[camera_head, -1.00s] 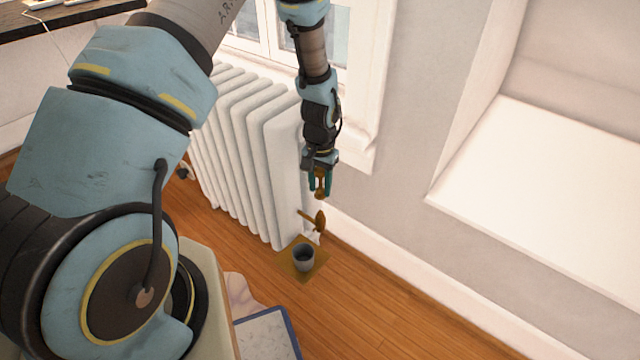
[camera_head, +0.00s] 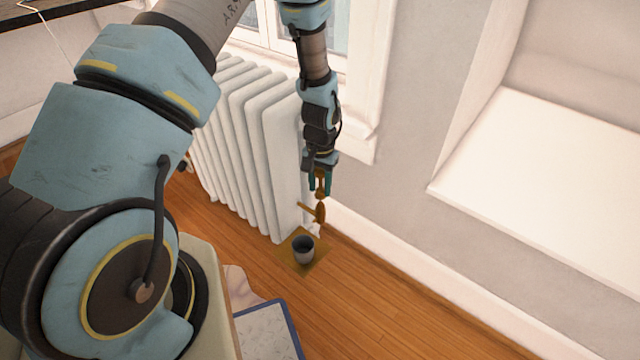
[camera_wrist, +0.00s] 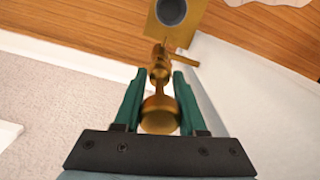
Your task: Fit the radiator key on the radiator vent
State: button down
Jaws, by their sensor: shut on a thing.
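My gripper (camera_head: 320,188) points down beside the right end of the white radiator (camera_head: 283,165). Its green fingers are shut on the brass radiator key (camera_wrist: 160,112), whose round end shows between them in the wrist view. The brass radiator vent (camera_head: 319,212), with a short stub pointing left, is directly below the fingertips in the head view. In the wrist view the brass vent (camera_wrist: 185,57) shows just past the key, nearly in line with it. The key's lower end and the vent overlap, so I cannot tell whether they touch.
A grey cup (camera_head: 303,250) stands on a yellow-brown mat (camera_head: 318,262) on the wooden floor below the vent. The wall and white skirting board (camera_head: 400,262) are close on the right. A blue-edged board (camera_head: 268,330) lies near my base.

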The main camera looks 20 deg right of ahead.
jog(key=shift+f+b, duration=1.05)
jog(key=shift+f, duration=0.95)
jog(key=shift+c, duration=2)
grip_release()
jog(key=shift+r, duration=0.1)
